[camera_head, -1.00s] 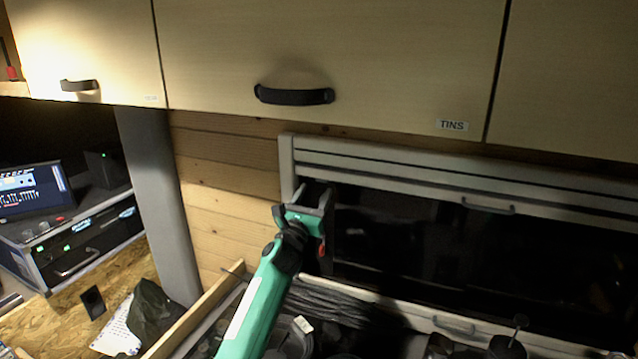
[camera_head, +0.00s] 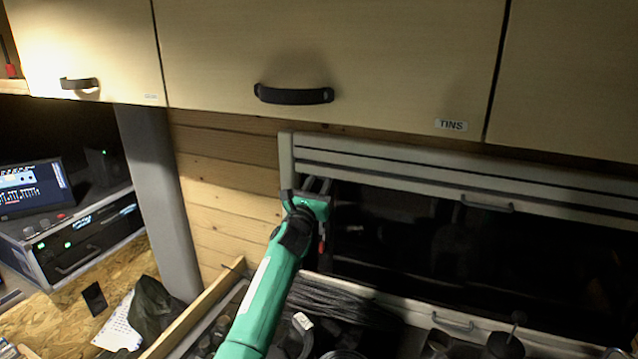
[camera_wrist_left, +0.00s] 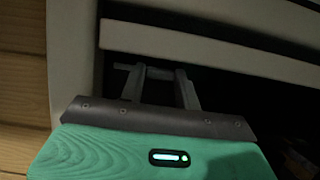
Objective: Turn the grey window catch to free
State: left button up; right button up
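My left gripper (camera_head: 316,184) is up at the upper left corner of the dark window (camera_head: 450,245). Its two grey fingers stand part-way together, with a narrow gap between them; they also show in the left wrist view (camera_wrist_left: 160,80). A small grey bar, which looks like the window catch (camera_wrist_left: 160,73), lies between and across the fingertips. The fingers appear closed on it, though exact contact is hard to see in the dark. The gripper body hides much of the catch in the head view. A small red mark (camera_head: 321,246) shows just below the gripper. My right gripper is not in view.
The grey window frame (camera_head: 400,170) surrounds the gripper on top and left. Overhead cupboards, one labelled TINS (camera_head: 451,125), hang close above. Below are a wooden-edged tray (camera_head: 200,310) with cables and dark items. A monitor (camera_head: 30,188) stands at left.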

pick_arm(q)
jog(key=shift+a+f+m+g+h+b, duration=0.1)
jog(key=shift+m+g+h+b, duration=0.3)
jog(key=shift+m+h, duration=0.55)
jog(key=shift+m+g+h+b, duration=0.35)
jog(key=shift+m+g+h, duration=0.2)
jog(key=shift+m, duration=1.7)
jog(key=o, duration=1)
jog(key=shift+a, duration=0.1)
jog(key=v, duration=1.3)
jog(key=shift+s+a+f, duration=0.1)
jog(key=shift+s+a, duration=0.05)
jog(key=shift+s, duration=0.15)
